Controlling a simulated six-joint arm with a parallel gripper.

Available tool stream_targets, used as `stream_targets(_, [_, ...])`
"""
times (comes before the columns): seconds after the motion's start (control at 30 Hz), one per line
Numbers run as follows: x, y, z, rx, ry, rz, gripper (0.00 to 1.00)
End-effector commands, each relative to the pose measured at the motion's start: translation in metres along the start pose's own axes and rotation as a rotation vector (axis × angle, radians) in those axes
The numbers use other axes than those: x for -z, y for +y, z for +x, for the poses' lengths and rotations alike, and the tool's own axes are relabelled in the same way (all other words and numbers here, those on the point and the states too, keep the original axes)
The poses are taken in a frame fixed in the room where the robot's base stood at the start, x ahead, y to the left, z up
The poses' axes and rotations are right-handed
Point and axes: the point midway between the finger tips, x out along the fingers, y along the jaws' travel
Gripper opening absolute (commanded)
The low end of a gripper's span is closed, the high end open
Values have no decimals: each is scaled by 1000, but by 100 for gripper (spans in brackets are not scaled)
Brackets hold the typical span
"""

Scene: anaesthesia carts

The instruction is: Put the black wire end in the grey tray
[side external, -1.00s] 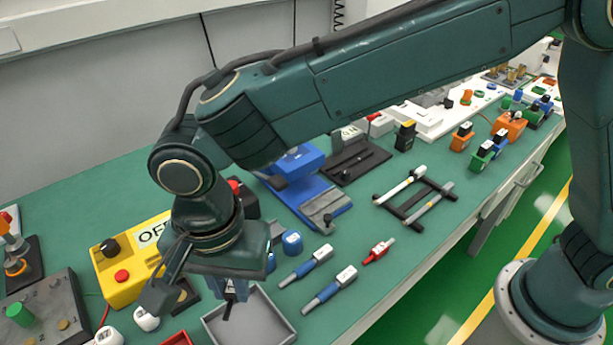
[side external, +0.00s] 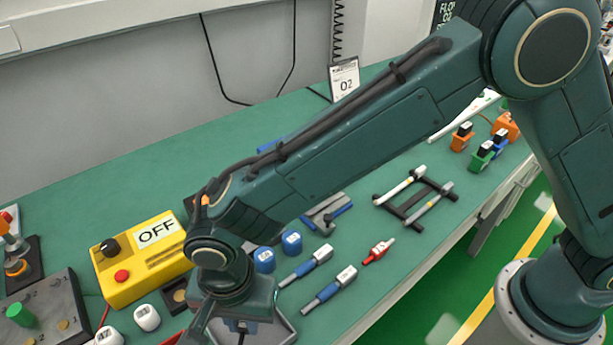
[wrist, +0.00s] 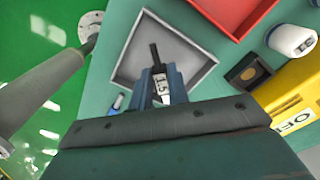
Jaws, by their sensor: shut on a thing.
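The black wire end (wrist: 155,57) has a dark tip and a white tag marked 15. My gripper (wrist: 160,85) is shut on it, and its tip points over the floor of the grey tray (wrist: 190,84) in the wrist view. I cannot tell whether it touches the tray floor. In the side view my gripper (side external: 240,330) is low over the grey tray (side external: 288,329), at the bottom edge. My wrist hides much of the tray there, and the wire end is hardly visible.
A red tray (wrist: 240,12) and a white numbered cap (wrist: 291,38) lie close to the grey tray. A yellow box marked OFF (side external: 135,262) stands left of my wrist. Blue-handled tools (side external: 330,289) and a red one (side external: 379,251) lie to the right.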

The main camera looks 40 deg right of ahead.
Motion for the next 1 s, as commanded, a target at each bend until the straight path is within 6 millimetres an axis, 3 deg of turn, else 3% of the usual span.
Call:
stream_targets(0.23, [0, 0, 26, -1, 0, 0, 0])
stream_targets(0.7, [0, 0, 31, -1, 0, 0, 0])
stream_targets(0.73, [0, 0, 30, -1, 0, 0, 21])
stream_targets(0.8, [0, 0, 30, 0, 0, 0, 35])
stream_targets(0.83, [0, 0, 30, 0, 0, 0, 39])
stream_targets(1.0, [0, 0, 30, 0, 0, 0, 39])
